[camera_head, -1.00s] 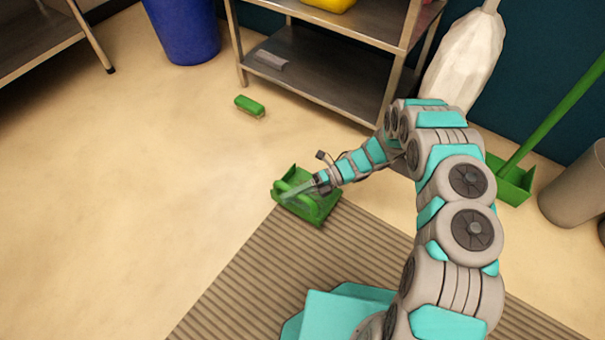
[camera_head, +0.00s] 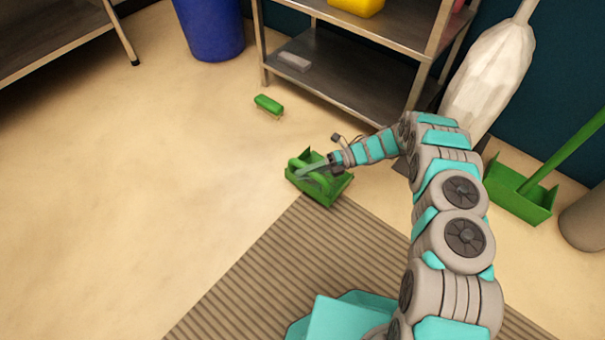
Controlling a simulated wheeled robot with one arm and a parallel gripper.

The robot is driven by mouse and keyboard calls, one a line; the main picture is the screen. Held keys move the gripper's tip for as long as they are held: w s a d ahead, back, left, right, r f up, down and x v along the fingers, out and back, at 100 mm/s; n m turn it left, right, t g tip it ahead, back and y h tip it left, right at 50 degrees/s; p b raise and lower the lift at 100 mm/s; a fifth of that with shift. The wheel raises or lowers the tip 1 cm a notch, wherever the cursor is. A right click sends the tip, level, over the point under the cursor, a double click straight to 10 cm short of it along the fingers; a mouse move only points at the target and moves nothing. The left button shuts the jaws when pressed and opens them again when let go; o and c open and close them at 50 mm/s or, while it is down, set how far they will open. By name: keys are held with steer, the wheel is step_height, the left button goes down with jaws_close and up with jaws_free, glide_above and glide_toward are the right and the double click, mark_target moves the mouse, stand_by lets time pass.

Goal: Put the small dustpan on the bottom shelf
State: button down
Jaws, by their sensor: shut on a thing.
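The small green dustpan (camera_head: 330,190) is at the end of my arm, over the far corner of the striped mat. I cannot tell whether it touches the floor. My gripper (camera_head: 312,166) is shut on the dustpan at its handle; the exact hold is small in the picture. The bottom shelf (camera_head: 345,72) of the metal rack is beyond the dustpan, up in the picture. A grey block lies on its left part, and the rest of the visible surface is bare.
A green brush (camera_head: 268,104) lies on the floor before the rack. A blue bin (camera_head: 210,28) stands left of the rack. A white bag (camera_head: 488,75), a long-handled green dustpan (camera_head: 518,192) and a grey bin (camera_head: 588,222) are at the right. The floor at left is clear.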

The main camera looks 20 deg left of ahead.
steer(key=shift+w+a+f, duration=0.1)
steer(key=shift+w+a, duration=0.3)
steer(key=shift+w, duration=0.25)
steer(key=shift+w+a+f, duration=0.1)
steer(key=shift+w+a, duration=0.3)
steer(key=shift+w, duration=0.2)
steer(key=shift+s+f+b, duration=0.1)
steer(key=shift+f+b, duration=0.35)
steer(key=shift+f, duration=1.35)
steer(key=c, duration=0.6)
jaws_free()
steer(key=shift+d, duration=0.15)
steer(key=v, duration=0.7)
steer(key=shift+d+p, duration=0.1)
steer(key=shift+p, duration=0.3)
